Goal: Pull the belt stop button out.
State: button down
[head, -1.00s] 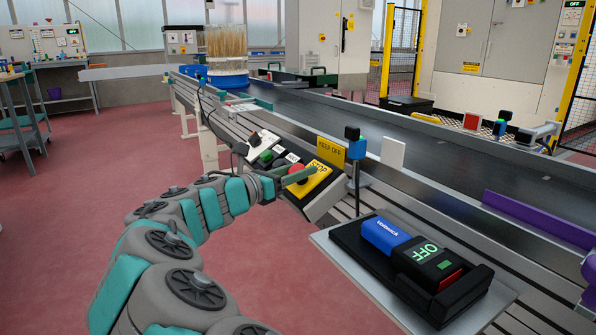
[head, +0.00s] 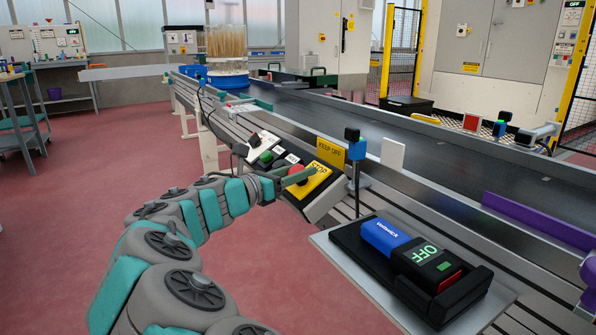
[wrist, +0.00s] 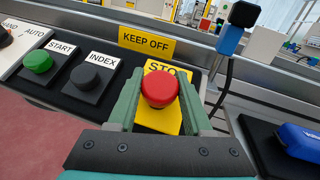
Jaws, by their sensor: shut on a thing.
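The belt stop button (wrist: 159,88) is a red mushroom head on a yellow plate (wrist: 161,126) marked STOP, on the control box beside the conveyor. In the head view the red button (head: 297,171) shows at the tip of my arm. My gripper (wrist: 158,92) has its two green fingers on either side of the red head, shut on it. In the head view my gripper (head: 290,179) reaches the box from the left. The button's stem is hidden under its head, so I cannot tell how far out it stands.
Left of the stop button are a black INDEX button (wrist: 87,83) and a green START button (wrist: 37,62). A yellow KEEP OFF sign (wrist: 146,41) stands behind.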

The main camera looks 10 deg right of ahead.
jog(key=shift+s+a+r+p, duration=0.1)
jog(key=shift+a+r+p, duration=0.15)
jog(key=shift+r+p, duration=0.4)
jog(key=shift+a+r+p, duration=0.2)
jog(key=shift+r+p, duration=0.05)
jog(key=shift+p, duration=0.65)
jog(key=shift+c, duration=1.5)
grip_release()
jog(key=shift+f, duration=0.1)
jog(key=shift+s, duration=0.1)
jog(key=v, duration=0.7)
jog(key=shift+s+a, duration=0.2)
jog(key=shift+a, duration=0.15)
